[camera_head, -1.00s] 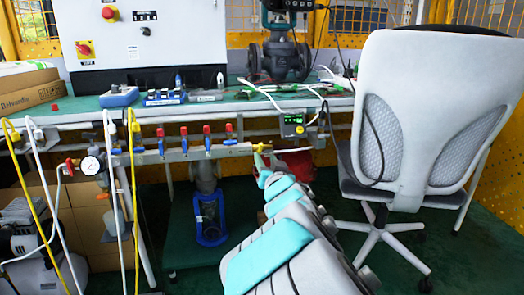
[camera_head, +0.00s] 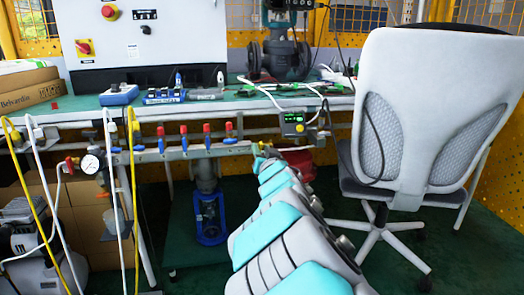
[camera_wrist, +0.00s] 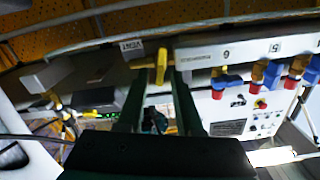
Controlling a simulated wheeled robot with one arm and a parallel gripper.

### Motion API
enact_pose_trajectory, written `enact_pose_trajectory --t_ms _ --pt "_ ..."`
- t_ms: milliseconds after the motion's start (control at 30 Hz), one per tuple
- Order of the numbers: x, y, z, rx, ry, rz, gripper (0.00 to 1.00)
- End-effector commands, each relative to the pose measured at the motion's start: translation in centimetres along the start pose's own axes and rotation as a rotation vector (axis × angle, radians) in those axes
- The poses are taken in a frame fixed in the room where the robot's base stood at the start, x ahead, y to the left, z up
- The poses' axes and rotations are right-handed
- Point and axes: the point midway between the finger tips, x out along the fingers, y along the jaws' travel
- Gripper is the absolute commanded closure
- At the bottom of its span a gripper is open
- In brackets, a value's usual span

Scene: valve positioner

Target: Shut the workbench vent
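The vent valve's yellow handle (camera_wrist: 161,65) shows in the wrist view beside a small label reading VENT, on the pale manifold bar. My gripper (camera_wrist: 157,78) has its two dark fingers apart, one on each side of the handle's lower part. A gap seems to show between handle and fingers; contact cannot be made out. In the head view my gripper (camera_head: 259,151) is at the right end of the manifold (camera_head: 185,152) under the bench edge. The arm's tip hides most of the handle there.
Several red-and-blue valves (camera_head: 207,138) line the manifold to the left. A positioner box with a green display (camera_head: 293,123) hangs just above right of my gripper. A white chair (camera_head: 420,120) stands close on the right. Hoses (camera_head: 133,200) hang at left.

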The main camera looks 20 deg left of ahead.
Motion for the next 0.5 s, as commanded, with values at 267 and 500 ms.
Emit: enact_pose_trajectory --t_ms 267,500 --pt "0.00 -0.02 0.00 0.000 0.000 0.000 0.98" --pt "-0.01 -0.02 0.01 0.000 0.000 0.000 1.00"
